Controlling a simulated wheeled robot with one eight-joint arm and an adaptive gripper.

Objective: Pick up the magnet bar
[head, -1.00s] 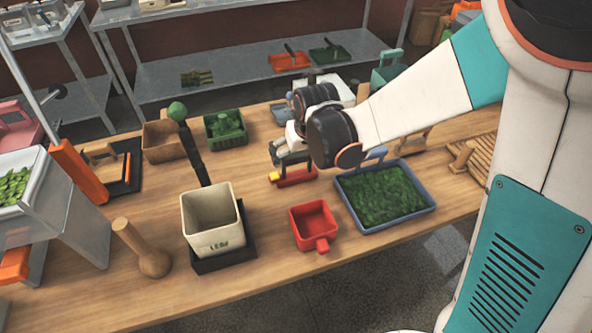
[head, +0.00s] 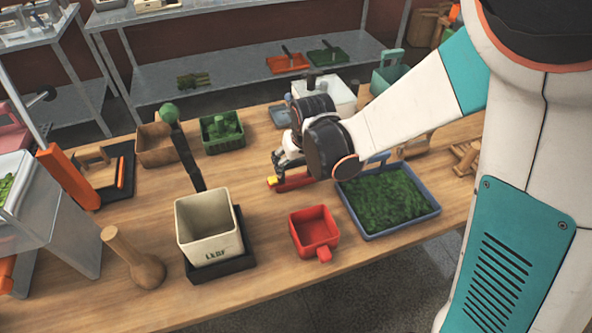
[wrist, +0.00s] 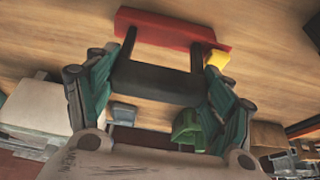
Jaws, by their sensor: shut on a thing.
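The magnet bar (head: 297,181) is a red bar with a yellow end, low over the wooden table in the middle of the head view. In the wrist view the red bar (wrist: 170,27) lies across the top, with a dark handle joined to it. My gripper (wrist: 157,84) has its green and black fingers on either side of this handle and is shut on it. In the head view my gripper (head: 287,164) sits right at the bar, and its wrist hides part of it. I cannot tell whether the bar touches the table.
A blue tray of green leaves (head: 432,209) is close on the right, and a red scoop (head: 314,229) is in front. A cream container (head: 207,228) stands on a black base at left. A green basket (head: 222,132) is behind. Bare table lies left of the bar.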

